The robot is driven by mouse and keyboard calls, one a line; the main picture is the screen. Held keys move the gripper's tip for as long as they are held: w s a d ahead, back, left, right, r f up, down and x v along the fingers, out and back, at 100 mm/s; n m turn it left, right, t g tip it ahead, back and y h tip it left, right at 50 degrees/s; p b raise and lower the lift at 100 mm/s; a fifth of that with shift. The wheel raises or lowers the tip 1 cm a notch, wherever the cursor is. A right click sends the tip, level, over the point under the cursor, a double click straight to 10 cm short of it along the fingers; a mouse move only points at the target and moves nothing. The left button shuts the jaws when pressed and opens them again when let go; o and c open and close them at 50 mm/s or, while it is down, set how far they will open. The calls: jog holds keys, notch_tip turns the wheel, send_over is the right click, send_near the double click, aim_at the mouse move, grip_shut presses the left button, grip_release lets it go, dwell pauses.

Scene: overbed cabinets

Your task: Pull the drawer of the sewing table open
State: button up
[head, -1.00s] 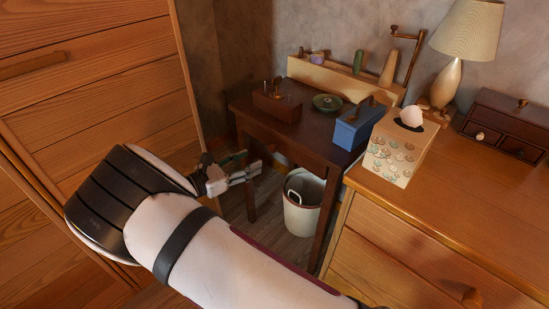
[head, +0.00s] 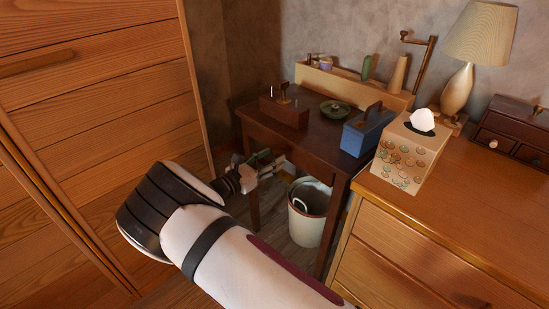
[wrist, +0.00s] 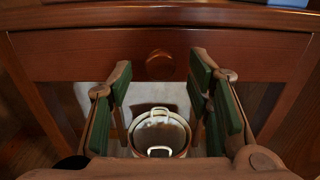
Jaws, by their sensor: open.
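The sewing table (head: 315,128) is dark brown wood and stands against the wall in the head view. Its drawer front (wrist: 100,62) spans the wrist view, with a round wooden knob (wrist: 159,65) at its middle. The drawer looks shut. My gripper (wrist: 163,72) is open, its green-padded fingers to the left and right of the knob, which shows between the fingertips. I cannot tell how deep the knob sits between them. In the head view my gripper (head: 268,168) is at the table's front, and the knob cannot be made out there.
A white bucket (head: 306,222) stands on the floor under the table; it also shows below the drawer in the wrist view. A wooden dresser (head: 400,240) is close on the right, a tall wooden cabinet (head: 100,110) on the left. A blue box (head: 362,135) sits on the tabletop.

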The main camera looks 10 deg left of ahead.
jog(key=shift+x, duration=0.95)
grip_shut()
jog(key=v, duration=2.2)
grip_release()
jog(key=shift+a, duration=0.1)
